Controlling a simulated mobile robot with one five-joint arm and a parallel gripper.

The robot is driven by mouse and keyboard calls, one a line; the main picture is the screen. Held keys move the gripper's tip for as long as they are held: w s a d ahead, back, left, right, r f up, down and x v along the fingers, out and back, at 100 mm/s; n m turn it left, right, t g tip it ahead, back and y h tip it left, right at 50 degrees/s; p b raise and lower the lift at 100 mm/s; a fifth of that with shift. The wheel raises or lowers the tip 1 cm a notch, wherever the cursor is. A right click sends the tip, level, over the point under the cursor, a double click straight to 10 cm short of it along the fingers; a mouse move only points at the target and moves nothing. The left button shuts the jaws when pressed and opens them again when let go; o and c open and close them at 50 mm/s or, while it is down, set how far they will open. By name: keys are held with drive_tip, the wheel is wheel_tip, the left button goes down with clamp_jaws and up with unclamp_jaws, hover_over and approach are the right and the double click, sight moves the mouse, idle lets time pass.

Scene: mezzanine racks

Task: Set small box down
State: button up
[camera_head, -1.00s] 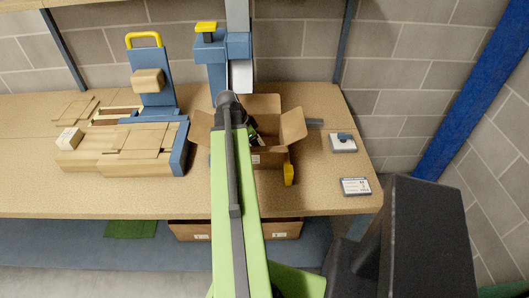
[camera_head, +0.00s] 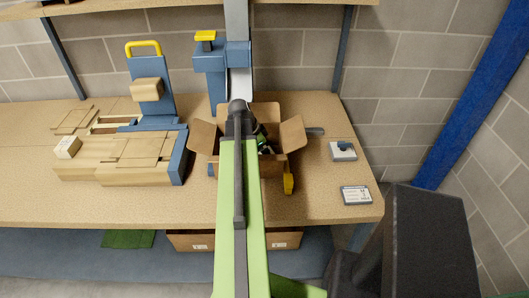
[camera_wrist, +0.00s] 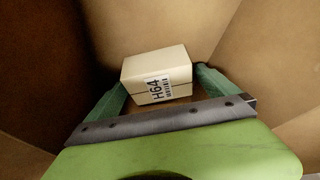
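The small box, pale with an "H64" label (camera_wrist: 158,76), is between my gripper's green fingers (camera_wrist: 160,78) in the wrist view. The fingertips lie against its left and right sides, with no clear gap. It is down inside an open cardboard carton (camera_head: 270,168), whose brown walls surround it in the wrist view (camera_wrist: 255,60). Whether its underside touches the carton floor cannot be told. In the head view, my arm covers much of the carton and hides the small box. A bit of green gripper shows inside the carton.
The carton's flaps (camera_head: 292,133) stand open. A blue post with a yellow top (camera_head: 208,65) stands behind.

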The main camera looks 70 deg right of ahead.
drive_tip(key=p+v, duration=1.1)
drive_tip(key=v, duration=0.1)
drive_tip(key=shift+r, duration=0.1)
drive_tip(key=shift+w+a, duration=0.1)
